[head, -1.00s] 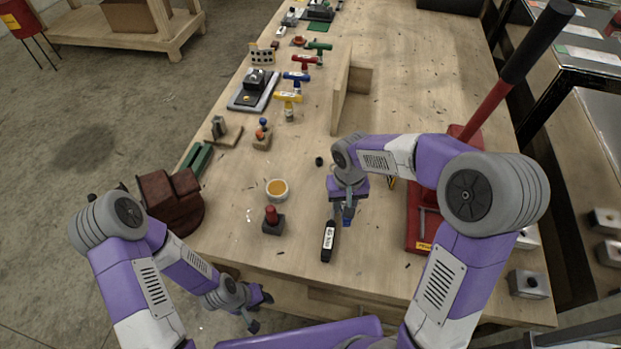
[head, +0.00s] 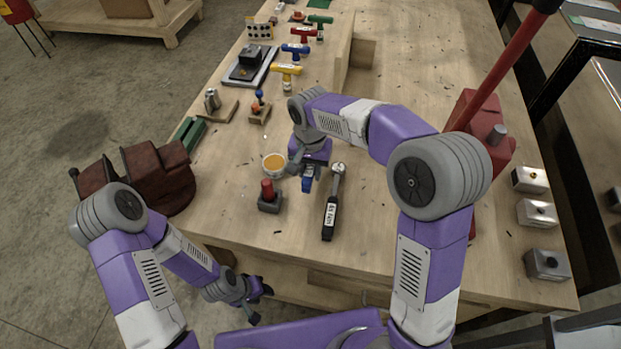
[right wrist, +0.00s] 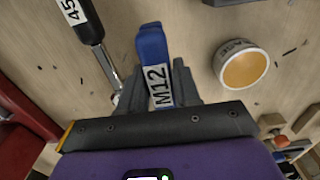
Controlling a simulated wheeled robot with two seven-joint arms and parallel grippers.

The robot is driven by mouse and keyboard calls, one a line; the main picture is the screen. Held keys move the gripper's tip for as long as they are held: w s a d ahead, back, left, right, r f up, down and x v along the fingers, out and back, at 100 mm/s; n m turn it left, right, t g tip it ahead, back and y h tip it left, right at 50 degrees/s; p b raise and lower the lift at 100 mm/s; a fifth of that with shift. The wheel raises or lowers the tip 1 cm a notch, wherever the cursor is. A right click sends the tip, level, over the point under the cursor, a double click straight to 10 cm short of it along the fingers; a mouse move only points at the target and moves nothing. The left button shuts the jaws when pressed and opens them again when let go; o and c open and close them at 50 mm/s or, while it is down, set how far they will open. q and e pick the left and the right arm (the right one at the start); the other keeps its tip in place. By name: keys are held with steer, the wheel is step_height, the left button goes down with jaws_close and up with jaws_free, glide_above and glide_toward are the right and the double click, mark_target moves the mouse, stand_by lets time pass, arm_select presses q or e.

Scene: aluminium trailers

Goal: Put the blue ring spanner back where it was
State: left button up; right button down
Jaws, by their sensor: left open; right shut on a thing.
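My right gripper (head: 307,177) is shut on a blue bar-shaped tool (head: 307,185), which I take for the blue ring spanner. It hangs over the bench between the cup of orange stuff and the torque wrench. In the right wrist view the blue spanner (right wrist: 153,48) sticks out from between the fingers, with a white M12 label; its inner end is hidden. My left gripper (head: 261,303) is open and empty, low beside the bench's near edge.
A black-handled torque wrench (head: 329,220) lies just right of the spanner. The cup (head: 273,165) and a red-knobbed block (head: 269,195) are left. A red-brown vise (head: 160,180) stands at the left edge. Coloured T-handles (head: 286,70) stand further back. Bare wood lies right of the wrench.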

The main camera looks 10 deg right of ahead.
steer(key=shift+f+b, duration=0.4)
steer(key=shift+f, duration=1.4)
steer(key=shift+f, duration=0.2)
steer(key=c, duration=0.8)
jaws_free()
step_height(320, 180, up, 12)
steer(key=p, duration=0.3)
steer(key=shift+r, duration=0.25)
